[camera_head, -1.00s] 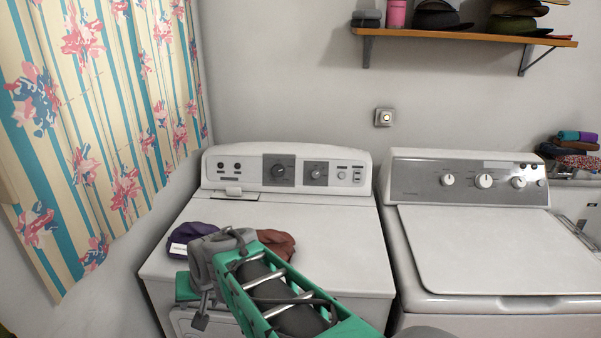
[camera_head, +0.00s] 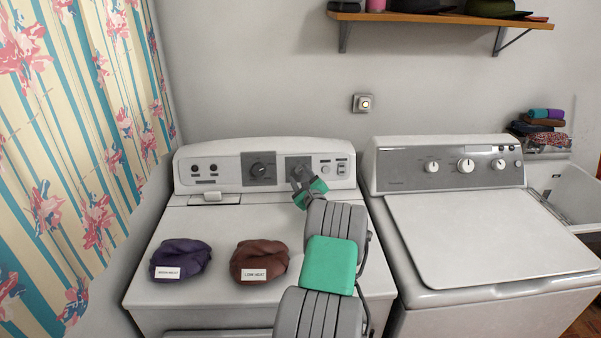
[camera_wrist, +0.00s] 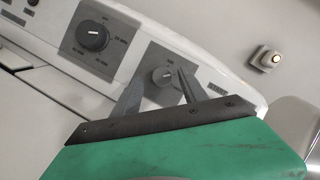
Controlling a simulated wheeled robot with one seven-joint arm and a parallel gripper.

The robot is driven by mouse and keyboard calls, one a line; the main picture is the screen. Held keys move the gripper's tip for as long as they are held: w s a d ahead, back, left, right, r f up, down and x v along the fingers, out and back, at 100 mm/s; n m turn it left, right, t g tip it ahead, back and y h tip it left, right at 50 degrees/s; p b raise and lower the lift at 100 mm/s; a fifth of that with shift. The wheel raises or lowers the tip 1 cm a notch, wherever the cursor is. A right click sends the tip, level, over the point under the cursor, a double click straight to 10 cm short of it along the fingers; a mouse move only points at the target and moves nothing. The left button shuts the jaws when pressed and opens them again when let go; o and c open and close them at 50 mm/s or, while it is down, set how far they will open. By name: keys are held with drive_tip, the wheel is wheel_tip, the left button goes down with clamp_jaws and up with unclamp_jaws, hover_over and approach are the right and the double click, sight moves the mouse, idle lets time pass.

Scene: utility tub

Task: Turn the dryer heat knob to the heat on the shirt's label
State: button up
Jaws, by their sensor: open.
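The dryer (camera_head: 215,225) has two dark-plated knobs on its back panel. The left, larger knob (camera_head: 258,170) is clear of my arm; it also shows in the wrist view (camera_wrist: 93,38). A purple folded cloth (camera_head: 183,254) has a label too blurred to read surely. A brown folded cloth (camera_head: 262,255) has a label that seems to read "LOW HEAT".
A washer (camera_head: 460,230) with its own knobs stands to the right. A shelf (camera_head: 440,18) hangs above. A patterned curtain (camera_head: 75,130) is at the left. Folded clothes (camera_head: 540,128) lie at the far right. The dryer top's left part is clear behind the cloths.

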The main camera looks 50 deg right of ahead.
drive_tip(key=shift+w+d, duration=0.4)
drive_tip(key=shift+w, duration=0.05)
drive_tip(key=shift+d, duration=0.35)
drive_tip(key=shift+w+a, duration=0.1)
drive_tip(key=shift+a, duration=0.05)
drive_tip(key=shift+c, duration=0.3)
clamp_jaws()
